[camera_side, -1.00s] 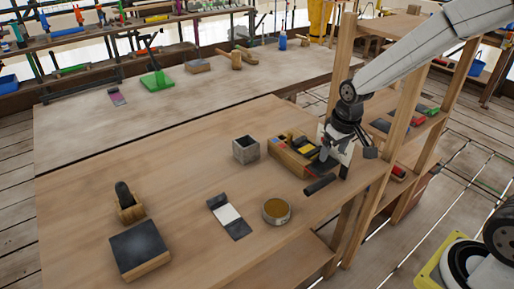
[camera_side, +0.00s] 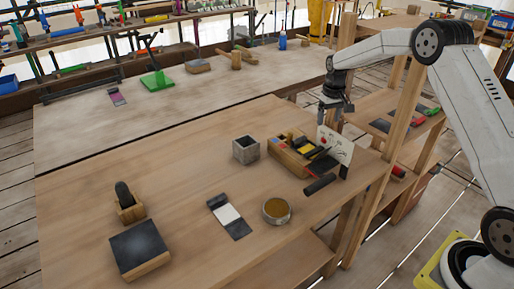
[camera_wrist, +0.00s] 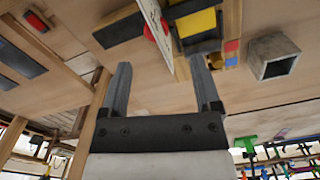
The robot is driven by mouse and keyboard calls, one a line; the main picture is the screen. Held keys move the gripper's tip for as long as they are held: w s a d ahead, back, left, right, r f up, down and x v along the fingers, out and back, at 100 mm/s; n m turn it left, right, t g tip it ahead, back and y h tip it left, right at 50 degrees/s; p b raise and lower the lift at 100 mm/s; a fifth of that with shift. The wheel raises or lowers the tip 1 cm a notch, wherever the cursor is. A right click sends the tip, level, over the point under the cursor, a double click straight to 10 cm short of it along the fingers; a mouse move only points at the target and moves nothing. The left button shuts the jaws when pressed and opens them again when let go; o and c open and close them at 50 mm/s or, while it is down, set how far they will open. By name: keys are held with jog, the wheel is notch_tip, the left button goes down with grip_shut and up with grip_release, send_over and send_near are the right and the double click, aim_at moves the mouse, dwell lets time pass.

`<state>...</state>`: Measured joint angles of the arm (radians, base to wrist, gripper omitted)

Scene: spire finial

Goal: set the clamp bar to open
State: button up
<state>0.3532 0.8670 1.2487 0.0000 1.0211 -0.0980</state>
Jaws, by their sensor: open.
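A wooden fixture (camera_side: 290,158) with yellow and black parts stands near the right edge of the bench; it also shows at the top of the wrist view, with a yellow block (camera_wrist: 196,22) and a dark bar (camera_wrist: 202,47). I cannot tell for certain which dark part is the clamp bar, or its setting. A white panel (camera_side: 337,146) with a red mark stands upright at the fixture's right side. My gripper (camera_side: 334,118) is above and behind the panel, apart from the fixture. In the wrist view my gripper (camera_wrist: 164,85) is open, with nothing between its fingers.
A grey open box (camera_side: 246,150) stands left of the fixture. A dark cylinder (camera_side: 320,184) lies in front of it. A round tin (camera_side: 277,211), a black-and-white strip (camera_side: 230,216) and a black-topped block (camera_side: 140,249) lie farther forward. A wooden post (camera_side: 402,108) rises on the right.

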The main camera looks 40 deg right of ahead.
aim_at(326, 137)
jog(key=shift+w+d+f, duration=0.15)
jog(key=shift+d, duration=0.2)
jog(key=shift+f, duration=0.15)
jog(key=shift+f, duration=3.7)
grip_shut()
